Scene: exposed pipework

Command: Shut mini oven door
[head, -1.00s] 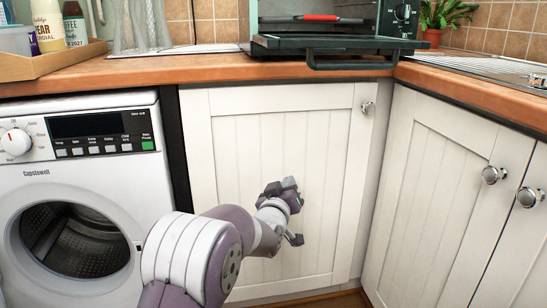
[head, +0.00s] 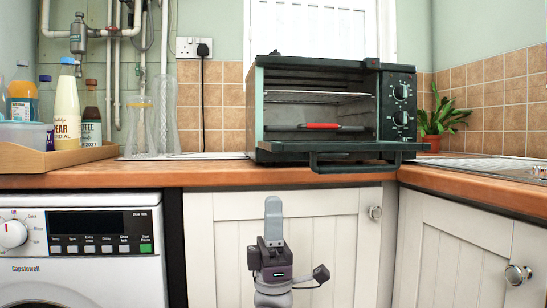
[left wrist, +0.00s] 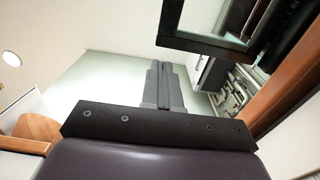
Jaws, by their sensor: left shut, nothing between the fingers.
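The mini oven (head: 366,68) is a dark green box on the wooden counter, with its knob panel on the right. Its door (head: 345,146) is open, folded down about level, and its bar handle (head: 365,168) juts past the counter's front edge. My left gripper (head: 273,205) is shut and empty. It points upward in front of the white cupboard, below the counter edge and left of the door handle, apart from the door. In the left wrist view, the shut fingers (left wrist: 164,72) show at the middle and the dark-framed door (left wrist: 207,43) at the upper right. My right gripper is out of view.
A rack and a red-and-black item (head: 322,127) are inside the oven. A washing machine (head: 82,250) stands at left, below a wooden tray (head: 60,158) with bottles. A potted plant (head: 437,115) is right of the oven. The air above the door is clear.

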